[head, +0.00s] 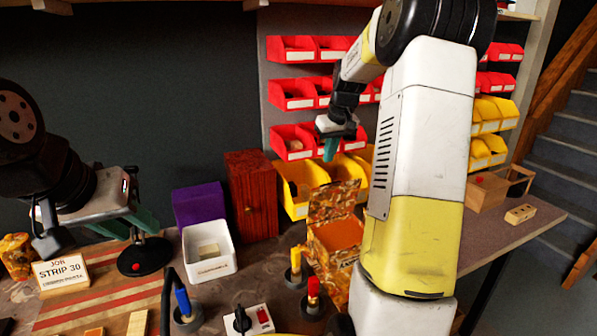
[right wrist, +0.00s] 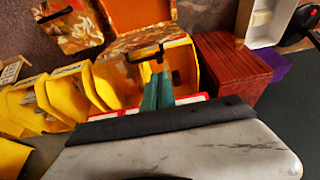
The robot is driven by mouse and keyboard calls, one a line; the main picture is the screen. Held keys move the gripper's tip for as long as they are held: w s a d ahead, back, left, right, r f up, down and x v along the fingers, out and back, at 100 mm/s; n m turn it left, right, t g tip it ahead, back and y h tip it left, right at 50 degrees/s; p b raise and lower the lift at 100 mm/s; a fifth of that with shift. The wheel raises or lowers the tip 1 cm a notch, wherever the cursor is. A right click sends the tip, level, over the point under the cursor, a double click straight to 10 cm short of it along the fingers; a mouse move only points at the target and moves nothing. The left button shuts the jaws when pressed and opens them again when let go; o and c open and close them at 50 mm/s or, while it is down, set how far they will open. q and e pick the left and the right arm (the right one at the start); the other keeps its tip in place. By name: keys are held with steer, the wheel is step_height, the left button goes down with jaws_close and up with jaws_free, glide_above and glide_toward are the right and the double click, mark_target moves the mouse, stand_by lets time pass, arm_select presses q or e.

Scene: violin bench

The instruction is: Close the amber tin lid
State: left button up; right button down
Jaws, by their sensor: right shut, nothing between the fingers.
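The amber tin (head: 338,238) has a mottled amber pattern and an orange inside, and stands on the bench right of centre. Its lid (head: 333,201) stands raised at the back edge, so the tin is open. My right forearm hides part of the tin's right side. In the right wrist view, the tin's orange inside (right wrist: 138,14) is at the top edge, with the patterned lid (right wrist: 150,38) below it. My right gripper (head: 331,150) is shut and empty, above and behind the lid; its green fingers also show in the right wrist view (right wrist: 157,92). My left gripper (head: 125,226) is open and empty, far left.
A dark red box (head: 251,195), a purple box (head: 199,203) and a white bin (head: 209,250) stand left of the tin. Yellow bins (head: 297,190) and red bins (head: 291,95) hang behind it. Several upright tools, including a red-topped one (head: 313,290), stand in front.

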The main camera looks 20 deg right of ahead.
mark_target(321, 183)
steer(key=x, duration=1.1)
steer(key=shift+w+d, duration=0.35)
steer(key=shift+w, duration=0.1)
